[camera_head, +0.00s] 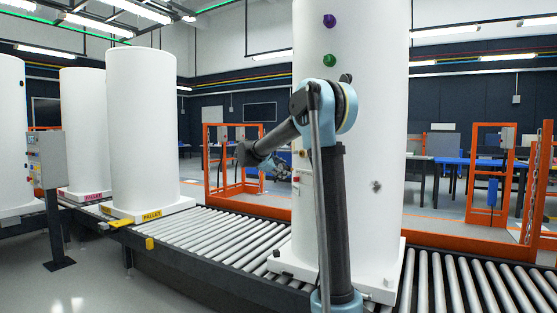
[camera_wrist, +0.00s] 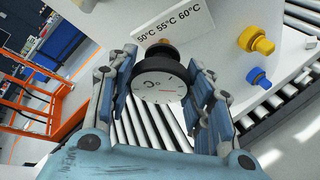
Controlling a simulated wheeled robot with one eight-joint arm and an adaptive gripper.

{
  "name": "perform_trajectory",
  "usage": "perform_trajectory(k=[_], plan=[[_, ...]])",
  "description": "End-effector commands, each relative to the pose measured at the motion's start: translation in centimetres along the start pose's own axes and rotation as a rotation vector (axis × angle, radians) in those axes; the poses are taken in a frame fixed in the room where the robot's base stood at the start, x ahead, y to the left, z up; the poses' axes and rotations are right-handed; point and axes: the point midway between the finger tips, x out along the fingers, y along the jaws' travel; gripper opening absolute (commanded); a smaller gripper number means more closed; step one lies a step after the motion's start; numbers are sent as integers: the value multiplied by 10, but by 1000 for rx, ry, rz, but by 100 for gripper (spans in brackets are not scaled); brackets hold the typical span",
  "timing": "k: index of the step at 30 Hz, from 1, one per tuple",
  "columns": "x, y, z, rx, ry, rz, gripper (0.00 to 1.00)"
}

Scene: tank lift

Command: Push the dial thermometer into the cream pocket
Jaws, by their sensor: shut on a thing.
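The dial thermometer (camera_wrist: 158,88) has a round white face with a dark rim and a brass-brown part behind it. In the wrist view it sits between the two fingers of my gripper (camera_wrist: 164,72), which is shut on it. Its back end faces the white tank (camera_wrist: 215,60), just below a label (camera_wrist: 180,20) reading 50, 55 and 60 °C. The dial covers the spot behind it, so I cannot tell whether its stem is in a pocket. The cream pocket cannot be made out. In the head view my gripper (camera_head: 273,163) is small, at the left side of the tank (camera_head: 375,130).
Yellow (camera_wrist: 255,41) and blue (camera_wrist: 259,77) fittings stick out of the tank right of the dial. Purple (camera_head: 329,20) and green (camera_head: 330,60) ones sit higher up. The tank stands on a roller conveyor (camera_head: 215,235). Orange frames (camera_head: 208,165) stand behind.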

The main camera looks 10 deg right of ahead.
Motion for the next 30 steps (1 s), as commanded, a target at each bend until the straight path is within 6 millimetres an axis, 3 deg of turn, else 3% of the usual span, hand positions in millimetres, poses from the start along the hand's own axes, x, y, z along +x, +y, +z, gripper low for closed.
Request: perform_trajectory(k=[3, 9, 25, 30], plan=[[-21, 25, 16, -32, -14, 70, 23], [-36, 43, 29, -51, -25, 118, 23], [-39, 44, 31, -51, -27, 120, 23], [-31, 45, 35, -50, -28, 118, 23]])
